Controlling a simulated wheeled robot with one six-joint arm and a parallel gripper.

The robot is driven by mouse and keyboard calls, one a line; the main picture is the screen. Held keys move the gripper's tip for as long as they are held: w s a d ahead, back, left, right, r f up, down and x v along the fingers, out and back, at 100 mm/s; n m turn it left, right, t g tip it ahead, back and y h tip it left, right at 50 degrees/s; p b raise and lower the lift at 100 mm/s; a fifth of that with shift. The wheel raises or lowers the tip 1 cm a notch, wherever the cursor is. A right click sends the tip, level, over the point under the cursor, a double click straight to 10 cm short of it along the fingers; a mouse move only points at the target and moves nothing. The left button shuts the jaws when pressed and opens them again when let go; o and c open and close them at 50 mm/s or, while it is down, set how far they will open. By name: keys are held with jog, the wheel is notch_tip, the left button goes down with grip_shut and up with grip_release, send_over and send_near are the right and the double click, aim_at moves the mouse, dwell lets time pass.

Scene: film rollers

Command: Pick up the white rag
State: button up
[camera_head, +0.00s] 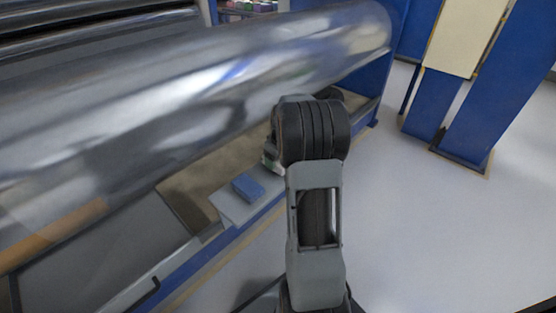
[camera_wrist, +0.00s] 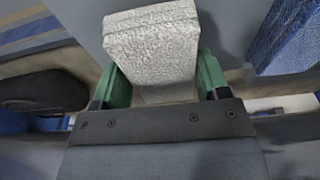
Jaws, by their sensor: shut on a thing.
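The white rag (camera_wrist: 152,42) is a thick, pale, rough-textured block at the top middle of the wrist view. My gripper (camera_wrist: 160,80) has its green fingers on the left and right sides of the rag and is shut on it. I cannot tell whether the rag is clear of the grey surface beneath it. In the head view my arm hides the rag and most of the gripper.
A blue rag (camera_head: 248,188) lies on a small grey shelf (camera_head: 230,210) left of my arm; it also shows in the wrist view (camera_wrist: 288,38). A large shiny roller (camera_head: 200,90) spans above the shelf. The floor (camera_head: 450,230) at right is open, with blue posts (camera_head: 510,80) behind.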

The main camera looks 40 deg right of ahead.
jog(key=s+r+p, duration=0.1)
jog(key=r, duration=0.1)
jog(key=s+a+r+p, duration=0.1)
jog(key=s+r, duration=0.1)
jog(key=r, duration=0.1)
jog(key=s+r+p, duration=0.1)
jog(key=r, duration=0.1)
jog(key=shift+s+a+r, duration=0.2)
jog(key=shift+s+a, duration=0.05)
jog(key=shift+a, duration=0.05)
jog(key=s+a+r+p, duration=0.2)
jog(key=s+a+r, duration=0.1)
jog(key=s, duration=0.5)
jog(key=shift+s+r, duration=0.3)
jog(key=shift+s, duration=0.05)
jog(key=shift+a, duration=0.1)
